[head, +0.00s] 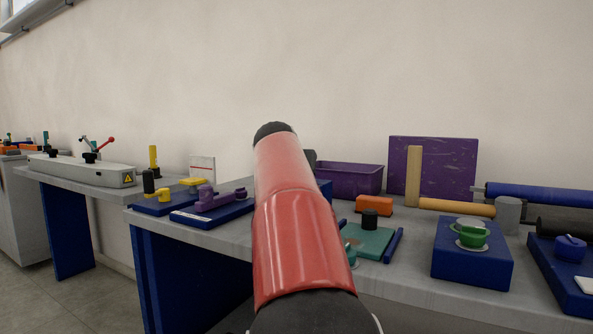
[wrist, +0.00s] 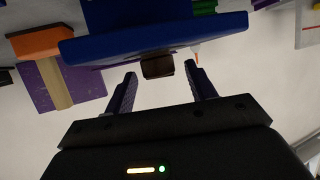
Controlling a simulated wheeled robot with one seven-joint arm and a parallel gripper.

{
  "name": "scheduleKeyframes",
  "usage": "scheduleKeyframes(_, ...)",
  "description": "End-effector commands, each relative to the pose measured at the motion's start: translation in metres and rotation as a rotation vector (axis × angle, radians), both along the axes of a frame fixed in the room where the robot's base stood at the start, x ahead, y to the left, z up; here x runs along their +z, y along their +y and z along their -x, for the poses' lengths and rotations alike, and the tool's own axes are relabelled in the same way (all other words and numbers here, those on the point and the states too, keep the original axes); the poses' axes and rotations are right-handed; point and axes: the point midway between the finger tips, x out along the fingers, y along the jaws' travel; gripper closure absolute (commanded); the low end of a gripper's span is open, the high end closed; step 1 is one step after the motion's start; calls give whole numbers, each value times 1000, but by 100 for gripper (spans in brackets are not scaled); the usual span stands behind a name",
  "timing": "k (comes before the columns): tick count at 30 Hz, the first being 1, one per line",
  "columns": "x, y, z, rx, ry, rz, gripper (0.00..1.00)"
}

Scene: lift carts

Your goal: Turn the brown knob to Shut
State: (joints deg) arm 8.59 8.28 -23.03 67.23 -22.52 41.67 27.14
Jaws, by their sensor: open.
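The brown knob (wrist: 157,66) shows in the wrist view as a dark brown block at the edge of a blue panel (wrist: 100,50). My gripper (wrist: 160,69) is open, with one dark finger on each side of the knob. The fingertips are about level with the knob, with a visible gap on both sides. I cannot tell the depth between them. No Shut marking is readable. In the head view my red arm covers the knob and my gripper; a bit of a blue panel (head: 325,188) shows beside the arm.
An orange block (head: 373,205), a purple bin (head: 350,178) and a purple board (head: 450,165) with an upright wooden bar (head: 413,177) stand right of my arm. A blue box with a green knob (head: 473,237) stands nearer. Several fixtures crowd the grey bench (head: 290,240).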

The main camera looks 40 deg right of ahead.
Motion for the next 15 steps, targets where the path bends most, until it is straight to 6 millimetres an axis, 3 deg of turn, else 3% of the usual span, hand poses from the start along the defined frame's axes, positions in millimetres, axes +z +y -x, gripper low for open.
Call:
scheduleKeyframes(13,-6,-10,-9,1,0,0,44)
scheduleKeyframes(15,-6,-10,-9,1,0,0,54)
